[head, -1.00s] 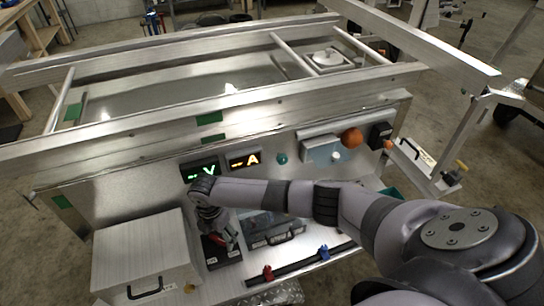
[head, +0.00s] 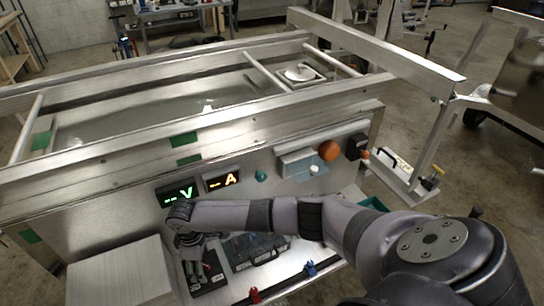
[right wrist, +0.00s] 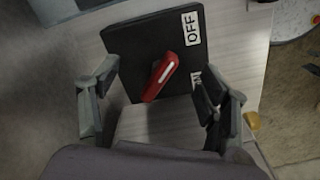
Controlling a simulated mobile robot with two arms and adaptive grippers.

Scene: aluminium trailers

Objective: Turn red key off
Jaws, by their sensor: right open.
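The red key (right wrist: 163,75), with a pale stripe, sits on a black switch plate (right wrist: 138,42) in the right wrist view. It lies slanted, its upper end to the right. An OFF label (right wrist: 191,28) is at the plate's upper right; another label lower down is partly covered by a finger. My right gripper (right wrist: 160,88) is open, one finger on each side of the key, with visible gaps. In the head view my right gripper (head: 198,262) points down at the black switch box (head: 208,284), and the key is not clearly visible. My left gripper is out of view.
Green V (head: 178,194) and orange A (head: 221,180) displays are on the metal panel behind my wrist. A metal box (head: 120,275) stands left of the switch. Red (head: 254,295) and blue (head: 310,268) clamps or connectors are to the right.

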